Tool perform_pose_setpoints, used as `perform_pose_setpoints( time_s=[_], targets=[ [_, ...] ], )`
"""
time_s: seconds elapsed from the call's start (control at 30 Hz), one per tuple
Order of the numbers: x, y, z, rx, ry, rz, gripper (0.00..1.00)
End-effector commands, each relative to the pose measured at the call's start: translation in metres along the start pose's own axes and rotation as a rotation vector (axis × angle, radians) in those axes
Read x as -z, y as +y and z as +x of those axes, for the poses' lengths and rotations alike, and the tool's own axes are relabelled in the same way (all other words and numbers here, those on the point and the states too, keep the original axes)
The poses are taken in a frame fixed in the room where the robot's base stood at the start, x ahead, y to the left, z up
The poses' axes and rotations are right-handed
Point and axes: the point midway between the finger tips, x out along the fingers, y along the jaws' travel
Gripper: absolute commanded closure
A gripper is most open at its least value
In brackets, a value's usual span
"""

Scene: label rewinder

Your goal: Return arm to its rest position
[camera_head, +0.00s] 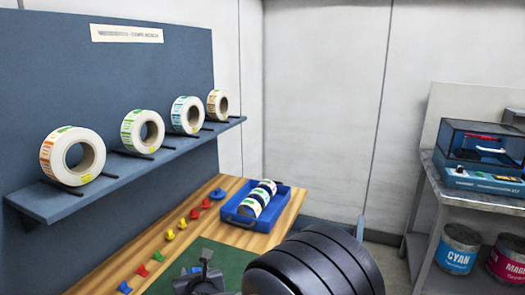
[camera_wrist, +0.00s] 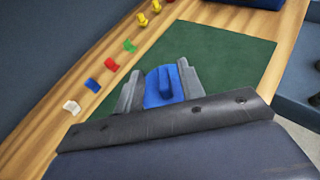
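My gripper (camera_wrist: 160,82) shows in the wrist view as two grey fingers with a blue piece (camera_wrist: 163,90) between them. The blue piece has a raised ridge in its middle. I cannot tell whether the fingers grip it or only stand around it. Below them is a green mat (camera_wrist: 225,60) on the wooden bench. In the head view my gripper (camera_head: 198,275) is a dark shape over the mat (camera_head: 222,262), low in the picture. My dark arm hides part of the bench's near right side.
Several label rolls (camera_head: 73,156) sit on a blue wall shelf (camera_head: 120,172) at left. A blue tray (camera_head: 283,203) with two rolls stands at the bench's back. Small coloured clips (camera_head: 157,256) line the left bench edge. A grey side table (camera_head: 470,198) stands right.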

Motion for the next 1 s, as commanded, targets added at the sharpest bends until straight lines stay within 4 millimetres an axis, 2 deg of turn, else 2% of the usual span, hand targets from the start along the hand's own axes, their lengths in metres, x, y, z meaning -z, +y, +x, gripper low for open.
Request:
perform_pose_setpoints(
  time_s=[0.03, 0.5, 1.0],
  targets=[
    [-0.009, 0.0, -0.004, 0.0, 0.001, -0.001, 0.63],
    [-0.058, 0.0, -0.024, 0.0, -0.001, -0.001, 0.63],
    [-0.061, -0.001, -0.026, 0.003, 0.001, 0.003, 0.63]
  ],
)
